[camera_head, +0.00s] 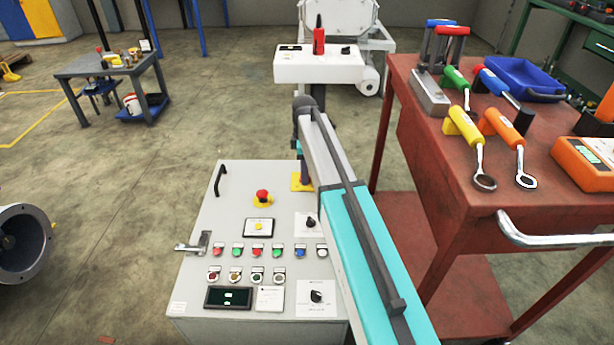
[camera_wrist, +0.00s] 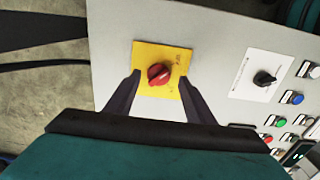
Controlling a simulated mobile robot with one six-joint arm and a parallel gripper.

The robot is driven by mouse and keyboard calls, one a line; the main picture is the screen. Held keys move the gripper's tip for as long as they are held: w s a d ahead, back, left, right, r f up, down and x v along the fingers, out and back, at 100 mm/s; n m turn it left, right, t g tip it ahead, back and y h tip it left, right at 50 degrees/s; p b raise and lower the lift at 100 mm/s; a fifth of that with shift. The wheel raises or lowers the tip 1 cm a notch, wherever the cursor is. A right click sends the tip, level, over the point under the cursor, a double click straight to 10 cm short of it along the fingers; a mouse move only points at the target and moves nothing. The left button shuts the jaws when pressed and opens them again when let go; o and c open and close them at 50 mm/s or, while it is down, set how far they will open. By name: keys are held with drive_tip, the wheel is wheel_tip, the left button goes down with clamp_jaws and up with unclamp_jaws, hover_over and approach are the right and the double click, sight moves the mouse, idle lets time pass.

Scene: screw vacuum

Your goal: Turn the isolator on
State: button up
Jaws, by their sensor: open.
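The isolator is a red rotary knob (camera_wrist: 158,74) on a yellow square plate on the grey control panel. In the head view only part of its yellow plate (camera_head: 298,183) shows beside my arm, and its knob is hidden there. In the wrist view my gripper (camera_wrist: 160,82) is open, with one dark finger on each side of the knob. The fingers look apart from the knob, with yellow plate visible between. I cannot tell how far they are above the panel. The plate's lettering is too small to read.
The grey panel (camera_head: 215,268) also carries a red emergency stop (camera_head: 262,196), black selector knobs (camera_head: 317,296) and several coloured push buttons. A red tool cart (camera_head: 430,150) stands close on the right. Open floor lies on the left.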

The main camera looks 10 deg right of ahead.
drive_tip(key=shift+f, duration=0.75)
